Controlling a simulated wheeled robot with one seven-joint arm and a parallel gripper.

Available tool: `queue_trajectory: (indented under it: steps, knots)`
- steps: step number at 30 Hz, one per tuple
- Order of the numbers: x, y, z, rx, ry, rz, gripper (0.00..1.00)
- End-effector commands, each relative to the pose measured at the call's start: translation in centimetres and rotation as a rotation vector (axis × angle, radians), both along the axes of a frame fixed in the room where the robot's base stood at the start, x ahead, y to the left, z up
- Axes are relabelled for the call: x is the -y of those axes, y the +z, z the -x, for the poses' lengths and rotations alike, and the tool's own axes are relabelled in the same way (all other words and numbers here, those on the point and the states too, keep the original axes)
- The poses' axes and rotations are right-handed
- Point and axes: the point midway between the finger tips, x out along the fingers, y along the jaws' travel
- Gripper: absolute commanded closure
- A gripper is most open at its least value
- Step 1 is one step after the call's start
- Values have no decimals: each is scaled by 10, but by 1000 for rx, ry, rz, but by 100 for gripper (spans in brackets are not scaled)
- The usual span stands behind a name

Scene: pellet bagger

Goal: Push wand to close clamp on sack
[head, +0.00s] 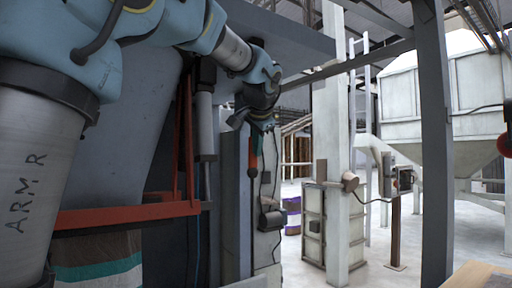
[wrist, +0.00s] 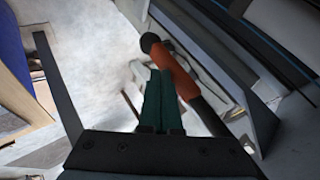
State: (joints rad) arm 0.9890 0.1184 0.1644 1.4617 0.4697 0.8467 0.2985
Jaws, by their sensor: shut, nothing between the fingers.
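The wand shows in the wrist view as an orange grip (wrist: 172,72) with a black round end and a dark shaft. In the head view the wand's orange grip (head: 252,150) hangs down just below my gripper (head: 264,122). In the wrist view my gripper's green fingers (wrist: 159,78) are together and empty, just left of the grip. I cannot tell if they touch it. The clamp's orange-red bars (head: 130,215) stand at lower left in the head view, over the sack (head: 98,262), which has brown, teal and white bands. The sack's lower part is out of frame.
A grey panel (head: 236,205) stands below my gripper. A pale post (head: 332,130) with a cabinet (head: 312,225) and a grey column (head: 435,150) stand to the right. A pale hopper (head: 450,100) is behind. Open floor lies between them.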

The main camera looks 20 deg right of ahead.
Motion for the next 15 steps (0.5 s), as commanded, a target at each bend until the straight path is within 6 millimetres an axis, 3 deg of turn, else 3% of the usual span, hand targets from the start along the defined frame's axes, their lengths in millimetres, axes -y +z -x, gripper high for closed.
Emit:
queue_trajectory:
  steps: [2,15]
  knots:
    - [1,-1,-1,0,2,0,100]
    - [-14,42,40,3,0,3,100]
